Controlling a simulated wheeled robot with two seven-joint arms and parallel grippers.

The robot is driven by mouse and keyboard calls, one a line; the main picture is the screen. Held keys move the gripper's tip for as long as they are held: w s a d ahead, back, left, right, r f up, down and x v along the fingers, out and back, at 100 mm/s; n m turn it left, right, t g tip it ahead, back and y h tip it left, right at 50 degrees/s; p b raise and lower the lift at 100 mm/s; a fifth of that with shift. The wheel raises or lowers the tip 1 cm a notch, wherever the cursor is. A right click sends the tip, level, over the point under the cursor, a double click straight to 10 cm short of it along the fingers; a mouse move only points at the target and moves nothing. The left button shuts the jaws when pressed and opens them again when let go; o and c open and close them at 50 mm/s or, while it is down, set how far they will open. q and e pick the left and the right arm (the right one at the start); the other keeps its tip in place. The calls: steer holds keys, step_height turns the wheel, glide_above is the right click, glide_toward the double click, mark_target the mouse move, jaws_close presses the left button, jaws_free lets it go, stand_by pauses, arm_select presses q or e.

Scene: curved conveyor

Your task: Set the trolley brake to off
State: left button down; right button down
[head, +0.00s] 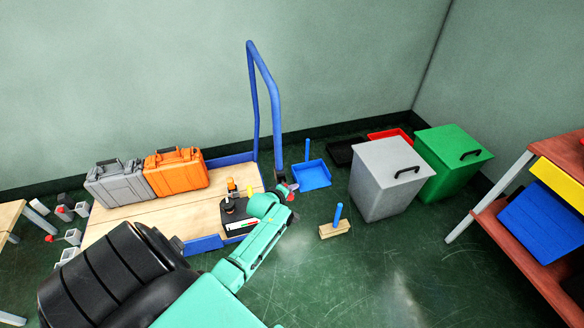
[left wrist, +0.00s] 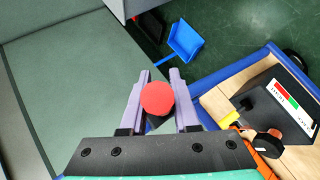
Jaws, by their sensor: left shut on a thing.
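The trolley has a wooden deck (head: 150,220), a blue rim and a tall blue handle (head: 252,90). A black box (head: 238,212) with a white, red and green label sits on the deck; the box also shows in the left wrist view (left wrist: 268,92). My left gripper (head: 284,188) is at the handle end of the trolley, to the right of the box. In the left wrist view its purple fingers (left wrist: 158,98) are shut on a red round knob (left wrist: 158,97). What the knob is fixed to is mostly hidden; something dark shows below it.
An orange case (head: 175,172) and a grey case (head: 118,184) stand on the deck. An orange and black item (head: 231,193) is beside the box. A blue dustpan (head: 311,175), a brush (head: 335,226), a grey bin (head: 385,180) and a green bin (head: 450,160) are to the right.

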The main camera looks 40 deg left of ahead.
arm_select(q)
steer(key=shift+a+r+n+g+h+p, duration=0.2)
steer(key=shift+r+n+g+h+p, duration=0.35)
steer(key=shift+p, duration=1.1)
arm_select(e)
steer(key=shift+r, duration=2.25)
arm_select(q)
steer(key=shift+r, duration=0.2)
steer(key=c, duration=0.6)
jaws_free()
steer(key=shift+c, duration=0.2)
